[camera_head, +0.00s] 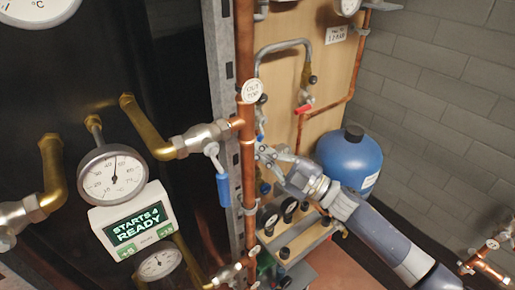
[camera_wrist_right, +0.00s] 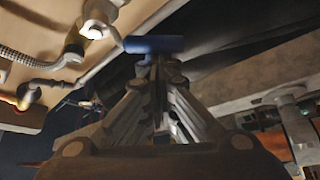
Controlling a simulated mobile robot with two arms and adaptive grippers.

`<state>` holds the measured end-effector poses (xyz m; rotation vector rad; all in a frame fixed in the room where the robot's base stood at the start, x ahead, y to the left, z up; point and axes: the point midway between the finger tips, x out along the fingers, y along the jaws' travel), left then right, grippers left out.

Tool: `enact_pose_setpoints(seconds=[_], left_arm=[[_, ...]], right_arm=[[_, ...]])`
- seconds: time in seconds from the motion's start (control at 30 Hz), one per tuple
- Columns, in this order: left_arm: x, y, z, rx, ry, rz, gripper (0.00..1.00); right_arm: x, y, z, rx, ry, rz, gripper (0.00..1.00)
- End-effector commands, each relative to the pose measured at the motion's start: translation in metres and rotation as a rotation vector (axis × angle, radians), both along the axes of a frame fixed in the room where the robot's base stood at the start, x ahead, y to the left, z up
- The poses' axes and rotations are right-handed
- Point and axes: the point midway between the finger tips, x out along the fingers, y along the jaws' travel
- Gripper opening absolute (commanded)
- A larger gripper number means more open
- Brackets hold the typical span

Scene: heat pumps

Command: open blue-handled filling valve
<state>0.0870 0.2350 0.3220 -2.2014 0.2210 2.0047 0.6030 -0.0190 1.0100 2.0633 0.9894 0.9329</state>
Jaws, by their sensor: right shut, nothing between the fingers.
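A blue-handled valve shows in the head view. Its blue handle (camera_head: 222,188) hangs down from a silver valve body on a brass pipe, left of the copper riser. My right gripper (camera_head: 264,153) is just right of that riser, its arm coming in from the lower right. In the right wrist view a blue handle (camera_wrist_right: 153,44) lies crosswise just beyond the fingertips of my right gripper (camera_wrist_right: 158,62). The fingers are closed together with nothing between them. I cannot tell whether they touch this handle, or whether it is the same handle. My left gripper is not in view.
The vertical copper pipe (camera_head: 247,170) stands between the hanging blue handle and my right gripper. A red-handled valve (camera_head: 304,108) is on the wooden panel. A blue tank (camera_head: 350,158) stands behind my right arm. A gauge (camera_head: 113,175) and a display (camera_head: 134,223) are at left.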

Motion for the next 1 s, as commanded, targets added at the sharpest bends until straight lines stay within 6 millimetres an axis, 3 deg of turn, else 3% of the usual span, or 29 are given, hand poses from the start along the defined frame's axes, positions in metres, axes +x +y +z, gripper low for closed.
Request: enact_pose_setpoints(seconds=[0.5, 1.0], left_arm=[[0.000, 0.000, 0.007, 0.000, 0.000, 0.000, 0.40], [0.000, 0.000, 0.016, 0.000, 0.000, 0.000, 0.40]], right_arm=[[0.016, -0.020, -0.020, -0.382, -0.274, -0.009, 0.00], [0.024, -0.031, -0.026, -0.566, -0.410, -0.011, 0.00]])
